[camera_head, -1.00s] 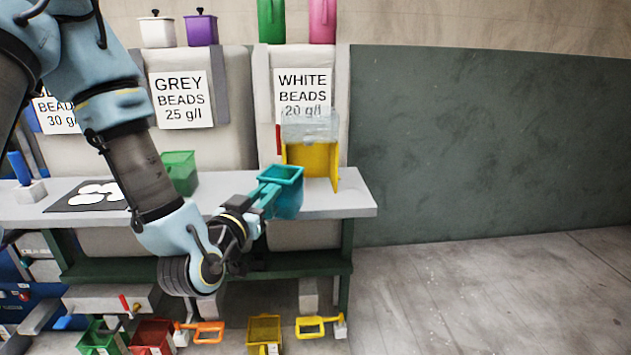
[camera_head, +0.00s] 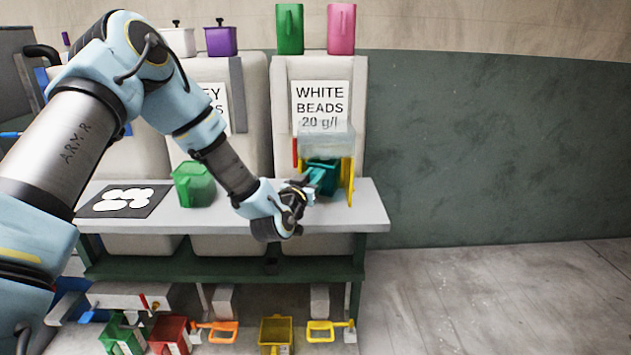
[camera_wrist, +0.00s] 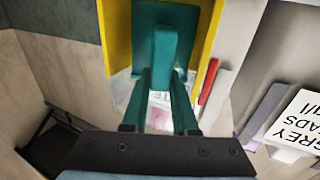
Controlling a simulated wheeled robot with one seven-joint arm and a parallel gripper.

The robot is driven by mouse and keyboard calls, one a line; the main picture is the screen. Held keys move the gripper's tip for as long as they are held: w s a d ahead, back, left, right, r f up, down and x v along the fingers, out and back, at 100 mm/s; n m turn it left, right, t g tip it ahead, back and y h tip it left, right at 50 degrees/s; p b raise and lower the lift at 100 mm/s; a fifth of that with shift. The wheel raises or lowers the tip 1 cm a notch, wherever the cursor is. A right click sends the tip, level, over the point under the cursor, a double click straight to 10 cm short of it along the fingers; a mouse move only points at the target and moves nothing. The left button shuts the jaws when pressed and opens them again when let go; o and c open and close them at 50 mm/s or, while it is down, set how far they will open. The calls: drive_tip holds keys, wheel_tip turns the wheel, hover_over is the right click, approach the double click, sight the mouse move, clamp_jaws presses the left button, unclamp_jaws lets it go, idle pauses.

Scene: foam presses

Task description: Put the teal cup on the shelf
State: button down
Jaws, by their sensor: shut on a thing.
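The teal cup (camera_head: 326,170) is inside the yellow frame (camera_head: 347,182) below the clear box, in front of the white-beads bin. My gripper (camera_head: 310,187) is shut on the cup's handle, reaching in from the front left. In the wrist view the teal cup (camera_wrist: 188,22) lies between the yellow walls (camera_wrist: 116,40), with its handle (camera_wrist: 163,50) at my gripper (camera_wrist: 161,75). The long grey shelf (camera_head: 240,222) runs below the frame. I cannot tell whether the cup's base touches anything.
A green cup (camera_head: 192,185) and a black mat (camera_head: 95,208) with white discs are on the grey shelf to the left. The clear box (camera_head: 327,140) is just above the teal cup. A red bar (camera_wrist: 208,82) stands beside the yellow frame. Several colored containers sit below.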

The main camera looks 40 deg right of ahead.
drive_tip(key=shift+w+d+f+p, duration=0.1)
drive_tip(key=shift+d+f+p, duration=0.1)
drive_tip(key=shift+f+p, duration=0.3)
drive_tip(key=shift+w+d+f+p, duration=0.15)
drive_tip(key=shift+f+p, duration=0.15)
drive_tip(key=shift+f, duration=0.95)
drive_tip(key=shift+f, duration=0.25)
drive_tip(key=c, duration=0.7)
unclamp_jaws()
drive_tip(key=shift+r, duration=0.1)
